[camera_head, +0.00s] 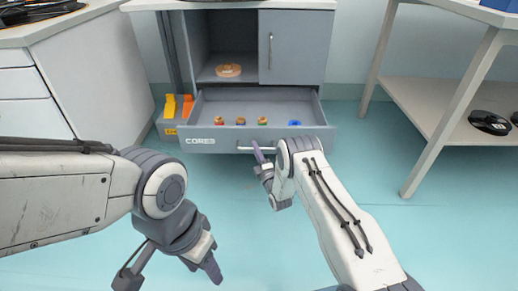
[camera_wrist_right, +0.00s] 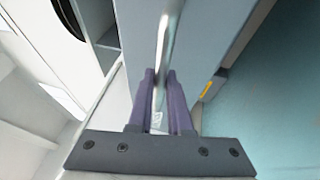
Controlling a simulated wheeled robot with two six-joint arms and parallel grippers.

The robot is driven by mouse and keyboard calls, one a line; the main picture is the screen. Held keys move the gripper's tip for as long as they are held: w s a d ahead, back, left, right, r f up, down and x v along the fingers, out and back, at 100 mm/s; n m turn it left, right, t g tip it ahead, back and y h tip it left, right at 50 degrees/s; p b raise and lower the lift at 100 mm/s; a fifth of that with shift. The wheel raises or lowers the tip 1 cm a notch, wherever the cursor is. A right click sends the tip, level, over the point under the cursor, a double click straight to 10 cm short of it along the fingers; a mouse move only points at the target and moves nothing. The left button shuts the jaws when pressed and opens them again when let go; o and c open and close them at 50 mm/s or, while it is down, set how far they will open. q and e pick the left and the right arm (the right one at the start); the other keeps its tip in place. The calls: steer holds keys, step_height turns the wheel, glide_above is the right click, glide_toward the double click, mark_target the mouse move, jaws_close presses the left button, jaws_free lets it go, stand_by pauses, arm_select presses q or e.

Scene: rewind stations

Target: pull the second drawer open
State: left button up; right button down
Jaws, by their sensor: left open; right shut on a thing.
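A grey drawer (camera_head: 215,139) labelled CORES stands pulled out from the low cabinet, and its inside is visible from above. Several small coloured cores (camera_head: 264,120) sit toward its front. The drawer has a light bar handle (camera_head: 229,149) on its front. My right gripper (camera_head: 258,152) is at this handle. In the right wrist view the purple fingers of my right gripper (camera_wrist_right: 160,85) are shut on the handle bar (camera_wrist_right: 163,50). My left gripper (camera_head: 170,272) is open and empty over the floor at the lower left, away from the drawer.
The cabinet (camera_head: 292,46) has an open shelf with a tan ring (camera_head: 228,70) and a closed door. Orange items (camera_head: 179,106) stand left of the drawer. A white drawer unit (camera_head: 95,60) is at left; a table with a lower shelf (camera_head: 435,95) is at right. Floor in front is clear.

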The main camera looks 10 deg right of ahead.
arm_select(q)
steer(key=shift+s+a, duration=0.1)
steer(key=shift+s, duration=0.35)
arm_select(e)
steer(key=shift+s+a, duration=0.45)
steer(key=shift+s, duration=0.05)
steer(key=shift+d, duration=0.1)
steer(key=c, duration=1)
jaws_free()
steer(key=shift+o, duration=0.8)
steer(key=shift+d, duration=0.2)
arm_select(q)
steer(key=shift+r+p, duration=2.75)
arm_select(e)
steer(key=v, duration=1)
steer(key=shift+s, duration=0.15)
